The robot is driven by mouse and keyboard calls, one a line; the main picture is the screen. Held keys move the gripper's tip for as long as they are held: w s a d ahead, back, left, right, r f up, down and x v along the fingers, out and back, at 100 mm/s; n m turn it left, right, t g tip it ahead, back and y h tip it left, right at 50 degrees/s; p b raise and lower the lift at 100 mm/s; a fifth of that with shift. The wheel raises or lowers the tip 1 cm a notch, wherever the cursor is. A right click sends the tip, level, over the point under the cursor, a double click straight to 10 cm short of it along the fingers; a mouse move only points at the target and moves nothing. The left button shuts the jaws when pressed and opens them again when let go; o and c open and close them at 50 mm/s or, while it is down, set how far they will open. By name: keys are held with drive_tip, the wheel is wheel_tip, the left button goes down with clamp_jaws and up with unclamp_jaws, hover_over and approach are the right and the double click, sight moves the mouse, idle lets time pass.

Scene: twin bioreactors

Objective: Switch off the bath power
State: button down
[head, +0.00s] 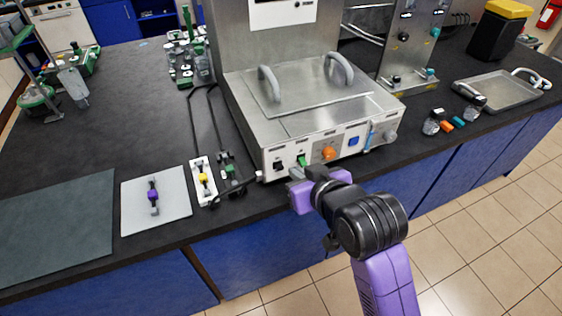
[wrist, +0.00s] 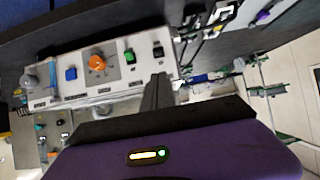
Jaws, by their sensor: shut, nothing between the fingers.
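The steel bath (head: 300,100) stands on the dark bench with its control panel facing me. The panel holds a black switch (head: 277,164), a green switch (head: 302,160), an orange knob (head: 328,153) and a blue button (head: 353,141). The labels are too small to read, so I cannot tell which control is the power. My gripper (head: 296,173) is shut and empty, just in front of the panel's lower left part. In the wrist view its fingers (wrist: 160,78) point at the panel near the black switch (wrist: 158,51), with the green switch (wrist: 130,57) beside it. Contact cannot be told.
A grey knob (head: 389,137) sits at the panel's right end. Left of the bath lie a white strip with a yellow part (head: 203,179) and a grey mat (head: 155,201) with a purple-marked item. A metal tray (head: 497,92) and small bottles stand to the right.

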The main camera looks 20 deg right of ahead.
sight(279, 167)
drive_tip(key=p+x, duration=0.1)
drive_tip(key=x, duration=0.9)
drive_tip(key=shift+f, duration=0.1)
idle(0.5)
